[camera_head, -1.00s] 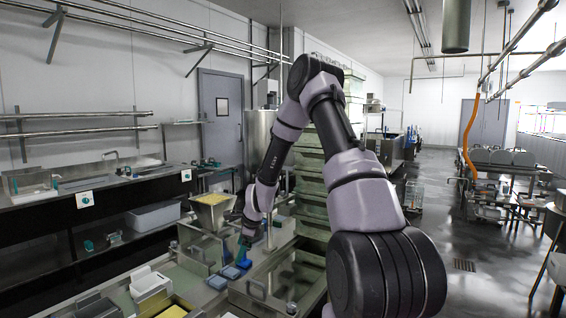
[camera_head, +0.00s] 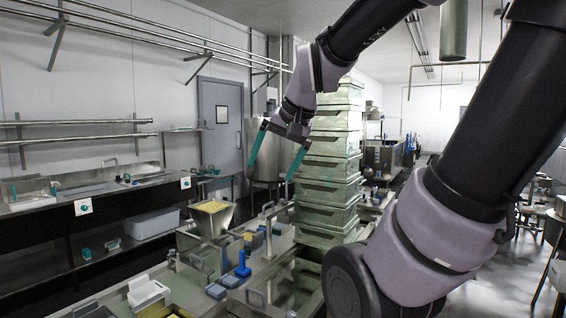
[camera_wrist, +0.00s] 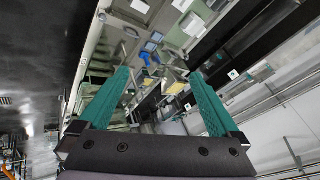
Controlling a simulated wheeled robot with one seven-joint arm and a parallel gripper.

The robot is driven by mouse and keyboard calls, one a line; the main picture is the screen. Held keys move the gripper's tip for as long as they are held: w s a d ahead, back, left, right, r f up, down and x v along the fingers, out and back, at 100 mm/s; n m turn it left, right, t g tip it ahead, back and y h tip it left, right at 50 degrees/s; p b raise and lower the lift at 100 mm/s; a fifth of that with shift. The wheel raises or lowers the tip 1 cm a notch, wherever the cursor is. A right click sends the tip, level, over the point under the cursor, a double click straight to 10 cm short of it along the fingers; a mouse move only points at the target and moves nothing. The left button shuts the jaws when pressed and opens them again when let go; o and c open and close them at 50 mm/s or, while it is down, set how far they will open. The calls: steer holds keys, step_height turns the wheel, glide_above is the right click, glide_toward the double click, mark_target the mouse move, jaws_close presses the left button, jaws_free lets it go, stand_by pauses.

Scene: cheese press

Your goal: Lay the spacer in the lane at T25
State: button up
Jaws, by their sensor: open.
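My gripper (camera_head: 271,172) is open and empty, raised above the steel bench, with its two teal fingers spread wide. It also shows in the wrist view (camera_wrist: 160,73). Below it, a dark blue piece with an upright knob (camera_head: 242,266) stands on the bench, apart from the fingers; the wrist view shows it between them (camera_wrist: 147,59). Two flat grey-blue blocks (camera_head: 217,291) lie beside it. I cannot tell for certain which piece is the spacer. No T25 mark can be read.
A steel hopper with yellow contents (camera_head: 212,218) stands left of the blue piece. A tall stack of pale green crates (camera_head: 330,170) rises close on the right. A white box (camera_head: 148,293) sits at the front left.

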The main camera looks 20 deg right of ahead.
steer(key=shift+n, duration=0.8)
steer(key=s, duration=0.4)
steer(key=shift+s+d+r, duration=0.2)
steer(key=shift+s+r, duration=0.15)
steer(key=shift+r, duration=0.05)
